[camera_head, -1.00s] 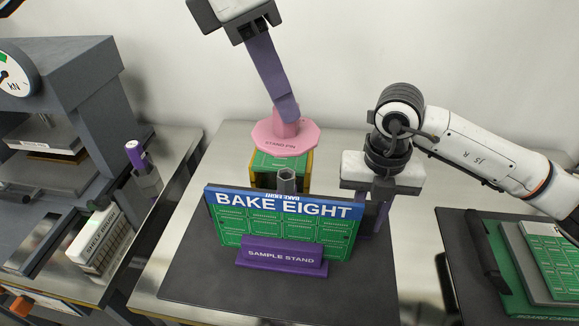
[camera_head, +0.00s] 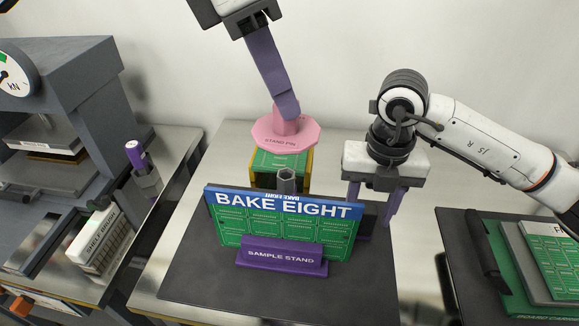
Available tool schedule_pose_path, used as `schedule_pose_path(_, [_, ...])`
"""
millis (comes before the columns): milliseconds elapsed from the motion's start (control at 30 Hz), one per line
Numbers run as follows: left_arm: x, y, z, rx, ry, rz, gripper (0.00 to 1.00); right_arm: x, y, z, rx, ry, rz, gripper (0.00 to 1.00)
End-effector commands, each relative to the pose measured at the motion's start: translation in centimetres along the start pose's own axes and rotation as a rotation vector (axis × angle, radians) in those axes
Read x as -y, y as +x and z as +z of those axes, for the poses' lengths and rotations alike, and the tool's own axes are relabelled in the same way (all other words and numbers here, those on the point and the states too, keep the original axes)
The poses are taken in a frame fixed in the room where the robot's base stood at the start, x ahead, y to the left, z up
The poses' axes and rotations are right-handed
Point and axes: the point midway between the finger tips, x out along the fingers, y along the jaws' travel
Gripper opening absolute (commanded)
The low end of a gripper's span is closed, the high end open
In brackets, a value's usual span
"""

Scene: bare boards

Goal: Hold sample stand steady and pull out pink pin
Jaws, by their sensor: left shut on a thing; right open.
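The pink pin (camera_head: 285,142), a flat disc lettered "STAND PIN" with a knob on top, is held up behind the sample stand. My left gripper (camera_head: 287,108) comes down from above and is shut on the knob. The sample stand (camera_head: 281,256) has a purple base and an upright green panel with a blue "BAKE EIGHT" band. A grey hexagonal post (camera_head: 286,180) rises behind the panel, below the disc and visibly apart from it. My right gripper (camera_head: 373,212) is open at the stand's right end, its fingers spread; whether one touches the stand cannot be told.
A green block with yellow sides (camera_head: 281,159) stands behind the post. A dark mat (camera_head: 200,270) lies under the stand, with clear room in front. A grey press (camera_head: 75,90) and a white box (camera_head: 97,240) are at left. Green boards (camera_head: 550,262) lie at right.

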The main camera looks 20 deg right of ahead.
Motion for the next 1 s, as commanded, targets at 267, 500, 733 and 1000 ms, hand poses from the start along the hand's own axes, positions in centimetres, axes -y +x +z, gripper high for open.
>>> schedule_pose_path(267, [0.0,0.0,0.0,0.0,0.0,0.0,0.0,-0.1,-6.4,0.1,0.004,-0.002,0.002,0.45])
schedule_pose_path(500, [0.0,0.0,0.0,0.0,0.0,0.0,0.0,0.0,-9.4,0.0,0.002,-0.001,0.0,0.45])
schedule_pose_path(733, [0.0,0.0,0.0,0.0,0.0,0.0,0.0,0.0,-10.0,-0.1,-0.002,0.0,-0.001,0.45])
schedule_pose_path(1000, [0.0,0.0,0.0,0.0,0.0,0.0,0.0,0.0,-10.0,-0.1,-0.001,0.0,-0.001,0.45])
